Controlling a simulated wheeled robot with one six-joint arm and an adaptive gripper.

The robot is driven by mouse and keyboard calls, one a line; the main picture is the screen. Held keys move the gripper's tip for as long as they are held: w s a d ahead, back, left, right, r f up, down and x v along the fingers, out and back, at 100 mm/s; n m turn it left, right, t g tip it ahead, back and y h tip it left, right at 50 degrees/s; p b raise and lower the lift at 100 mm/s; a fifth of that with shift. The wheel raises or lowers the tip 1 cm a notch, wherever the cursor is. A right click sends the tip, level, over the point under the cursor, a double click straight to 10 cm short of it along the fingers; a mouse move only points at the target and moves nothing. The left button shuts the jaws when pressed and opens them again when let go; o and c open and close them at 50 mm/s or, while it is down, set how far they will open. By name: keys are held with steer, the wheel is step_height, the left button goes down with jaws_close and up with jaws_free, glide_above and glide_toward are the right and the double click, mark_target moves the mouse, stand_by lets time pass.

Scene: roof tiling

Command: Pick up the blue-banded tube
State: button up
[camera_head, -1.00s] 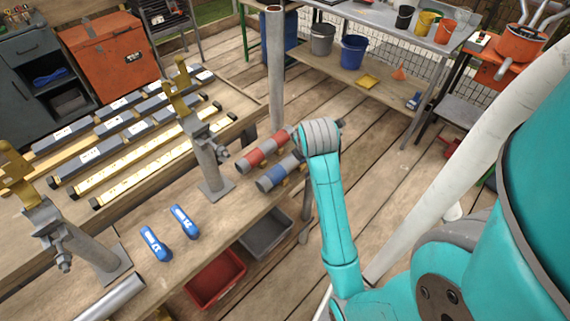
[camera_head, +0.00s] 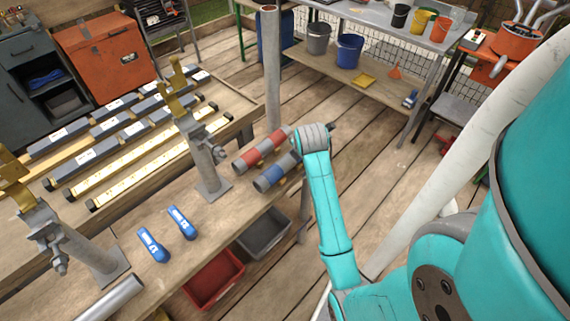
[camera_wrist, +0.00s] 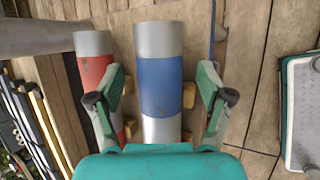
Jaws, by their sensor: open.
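The blue-banded tube (camera_head: 270,178) is grey with a blue middle band and lies on the workbench. In the wrist view the blue-banded tube (camera_wrist: 160,85) lies between the two spread fingers of my gripper (camera_wrist: 160,102), and both fingers stand apart from its sides. My gripper is open and empty. The left finger overlaps the red-banded tube (camera_wrist: 98,72) in the picture. That red-banded tube (camera_head: 262,149) lies beside the blue-banded one. In the head view my arm hides the far end of the blue-banded tube and the gripper itself.
Small wooden blocks (camera_wrist: 188,96) sit beside the tubes. A metal post on a base plate (camera_head: 207,170) stands left of them, and a tall pipe (camera_head: 272,70) stands behind. Two blue-handled pieces (camera_head: 182,223) lie on the bench. Red (camera_head: 212,283) and grey bins are below.

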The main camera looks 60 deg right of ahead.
steer(key=shift+w+d+f, duration=0.25)
steer(key=shift+d+f, duration=0.1)
steer(key=shift+f, duration=0.15)
jaws_close()
steer(key=shift+r, duration=5.05)
